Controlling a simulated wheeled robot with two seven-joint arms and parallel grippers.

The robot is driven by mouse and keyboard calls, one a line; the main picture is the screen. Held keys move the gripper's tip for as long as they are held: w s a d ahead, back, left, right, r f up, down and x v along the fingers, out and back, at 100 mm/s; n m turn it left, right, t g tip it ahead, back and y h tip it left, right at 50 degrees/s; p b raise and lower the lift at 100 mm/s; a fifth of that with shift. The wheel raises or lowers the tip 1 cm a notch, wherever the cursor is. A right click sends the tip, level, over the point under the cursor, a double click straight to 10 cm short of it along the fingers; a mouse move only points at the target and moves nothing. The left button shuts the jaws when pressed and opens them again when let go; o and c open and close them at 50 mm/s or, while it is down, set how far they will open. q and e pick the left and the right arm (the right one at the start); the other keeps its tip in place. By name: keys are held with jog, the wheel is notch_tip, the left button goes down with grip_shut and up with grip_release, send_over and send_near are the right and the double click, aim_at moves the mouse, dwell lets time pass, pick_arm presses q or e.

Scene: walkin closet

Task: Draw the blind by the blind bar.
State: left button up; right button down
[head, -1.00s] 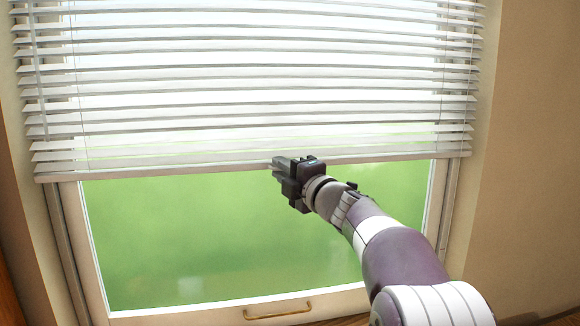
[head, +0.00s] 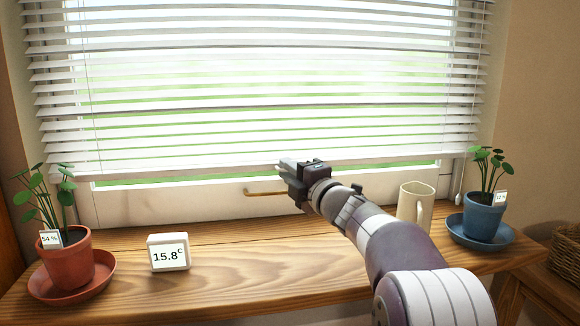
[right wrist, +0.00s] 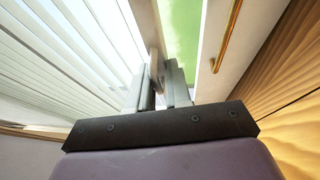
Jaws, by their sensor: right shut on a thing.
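The white slatted blind (head: 270,90) covers most of the window. Its blind bar (head: 180,174) is the white rail along the bottom, a little above the lower edge of the glass. My right gripper (head: 288,168) is shut on the bar near its middle. In the right wrist view, the two fingers (right wrist: 161,88) sit on either side of the bar (right wrist: 154,70), with slats to the left. A narrow strip of green glass (right wrist: 183,40) shows beside the bar. My left gripper is not in view.
On the wooden sill (head: 235,265) stand a plant in a red pot (head: 68,268), a white temperature display (head: 168,252), a white mug (head: 415,203) and a plant in a blue pot (head: 483,218). A brass window handle (head: 262,193) lies just below the bar.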

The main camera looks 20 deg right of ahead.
pick_arm(q)
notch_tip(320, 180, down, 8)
jog(key=b, duration=0.6)
pick_arm(e)
notch_tip(320, 180, down, 9)
jog(key=shift+f, duration=0.1)
jog(key=c, duration=1.2)
grip_release()
jog(key=shift+c, duration=0.2)
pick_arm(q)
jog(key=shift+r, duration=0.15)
pick_arm(e)
jog(key=shift+r, duration=0.2)
jog(key=shift+r+p, duration=0.4)
pick_arm(q)
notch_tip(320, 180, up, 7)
jog(key=p, duration=0.6)
pick_arm(e)
jog(key=s+d+r, duration=0.6)
jog(key=s+r, duration=0.4)
